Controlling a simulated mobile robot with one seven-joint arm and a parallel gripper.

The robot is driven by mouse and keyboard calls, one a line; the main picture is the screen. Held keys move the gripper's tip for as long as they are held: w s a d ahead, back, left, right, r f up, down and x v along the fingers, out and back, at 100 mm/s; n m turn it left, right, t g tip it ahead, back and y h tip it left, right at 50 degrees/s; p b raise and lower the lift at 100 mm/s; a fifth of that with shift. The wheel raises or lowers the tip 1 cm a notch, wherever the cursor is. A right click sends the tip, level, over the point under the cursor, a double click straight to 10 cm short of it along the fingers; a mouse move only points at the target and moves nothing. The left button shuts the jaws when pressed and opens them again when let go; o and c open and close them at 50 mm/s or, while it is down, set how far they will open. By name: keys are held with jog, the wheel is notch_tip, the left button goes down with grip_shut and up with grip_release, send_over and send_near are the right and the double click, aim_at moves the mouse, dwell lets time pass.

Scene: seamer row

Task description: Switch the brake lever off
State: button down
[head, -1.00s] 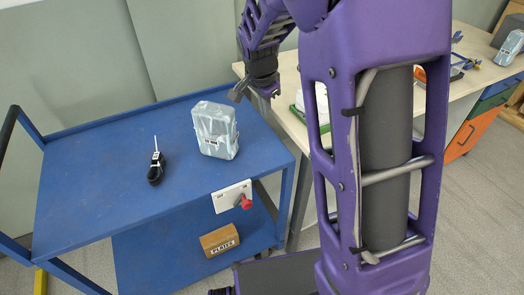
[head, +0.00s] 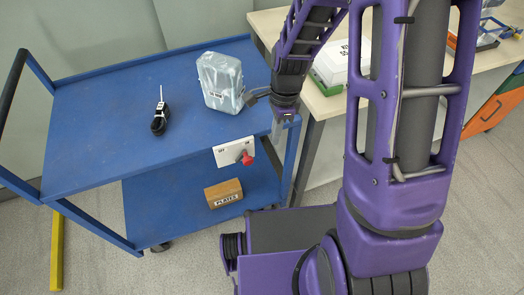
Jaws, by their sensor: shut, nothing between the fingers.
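The brake lever (head: 246,158) is a small red-knobbed handle on a white plate (head: 228,154) fixed to the front right edge of the blue cart (head: 110,112). Small dark marks on the plate are too small to read surely. My gripper (head: 281,137) points down just right of the plate, near the cart's right front corner. It is apart from the lever in the picture. Its fingers are small and partly dark, shut, with nothing between them.
A wooden workbench (head: 322,103) with a white-and-green box (head: 341,62) stands at the right.

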aim_at(248, 160)
jog(key=s+a+f+b, duration=0.1)
jog(key=a+f, duration=0.3)
jog(key=f, duration=0.4)
jog(key=shift+a, duration=0.3)
